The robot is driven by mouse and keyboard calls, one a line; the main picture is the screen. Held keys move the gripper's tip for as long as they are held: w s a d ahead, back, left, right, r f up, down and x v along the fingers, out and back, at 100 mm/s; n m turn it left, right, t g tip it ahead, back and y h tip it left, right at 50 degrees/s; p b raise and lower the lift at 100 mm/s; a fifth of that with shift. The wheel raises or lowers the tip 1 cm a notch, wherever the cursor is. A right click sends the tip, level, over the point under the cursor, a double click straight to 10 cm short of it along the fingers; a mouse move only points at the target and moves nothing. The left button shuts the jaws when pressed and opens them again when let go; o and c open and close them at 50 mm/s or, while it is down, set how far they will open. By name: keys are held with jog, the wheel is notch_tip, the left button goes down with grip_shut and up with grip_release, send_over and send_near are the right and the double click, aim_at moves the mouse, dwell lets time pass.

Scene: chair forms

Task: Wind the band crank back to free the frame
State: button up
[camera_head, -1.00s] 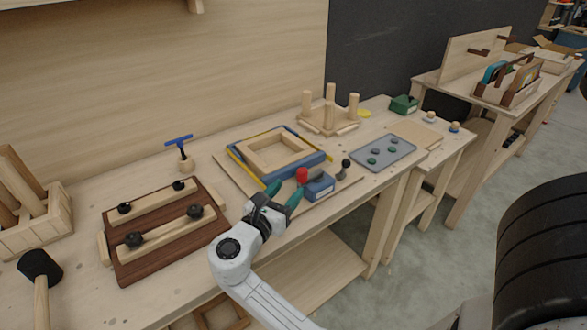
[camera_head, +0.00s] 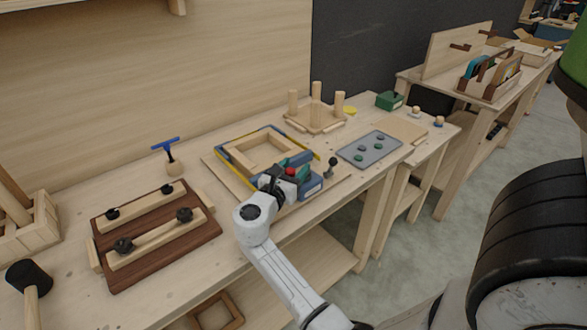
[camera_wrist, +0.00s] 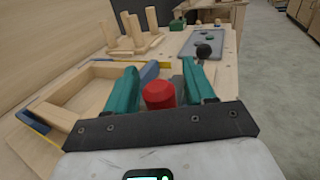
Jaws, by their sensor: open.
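The wooden frame (camera_head: 245,161) lies on a board on the bench, with a yellow and blue band (camera_head: 231,169) around it. At its near right corner is a blue crank housing (camera_head: 312,188) with a red knob (camera_head: 290,171). My gripper (camera_head: 298,167) is open at the knob, its teal fingers partly hiding the housing. In the wrist view, the red knob (camera_wrist: 160,95) stands between the two spread fingers of my gripper (camera_wrist: 160,74), with gaps on both sides. The frame (camera_wrist: 68,98) shows at left there.
A black ball-topped lever (camera_head: 331,161) stands just right of the housing. A grey tray (camera_head: 381,141) with several round pieces lies farther right. A pegged wooden stand (camera_head: 316,114) is behind. A dark clamping board (camera_head: 160,250) and a mallet (camera_head: 29,278) are at left.

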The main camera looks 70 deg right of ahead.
grip_shut()
dwell(0.4)
